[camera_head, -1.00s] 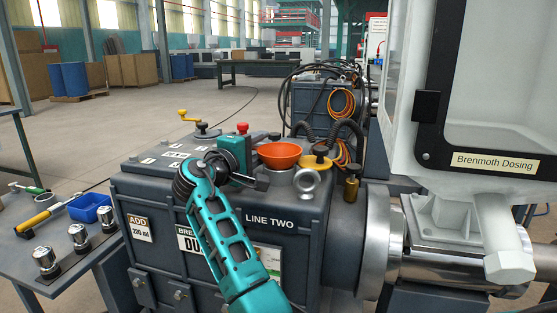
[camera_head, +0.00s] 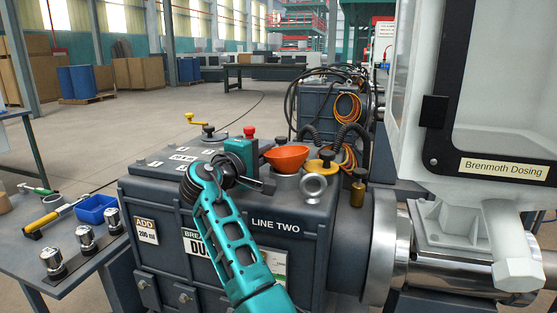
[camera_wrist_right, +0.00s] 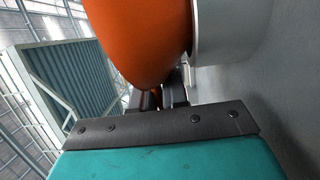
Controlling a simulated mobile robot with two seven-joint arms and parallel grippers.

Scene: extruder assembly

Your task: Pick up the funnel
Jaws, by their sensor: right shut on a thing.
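The orange funnel (camera_head: 287,158) sits at the grey round neck (camera_head: 287,182) on top of the dark machine box, its rim slightly tilted. My right gripper (camera_head: 266,185) reaches in from the bottom of the head view, just left of the funnel. In the right wrist view the funnel (camera_wrist_right: 150,40) fills the top middle, and the dark fingers of the right gripper (camera_wrist_right: 160,98) are closed on its lower part. The grey neck (camera_wrist_right: 225,30) is close beside it on the right. The spout's end is hidden. My left gripper is not in view.
A yellow-collared cap (camera_head: 322,163) and a brass fitting (camera_head: 359,188) stand to the right. A side table (camera_head: 75,265) holds metal cups, a blue tray and tools. Room above the funnel is clear.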

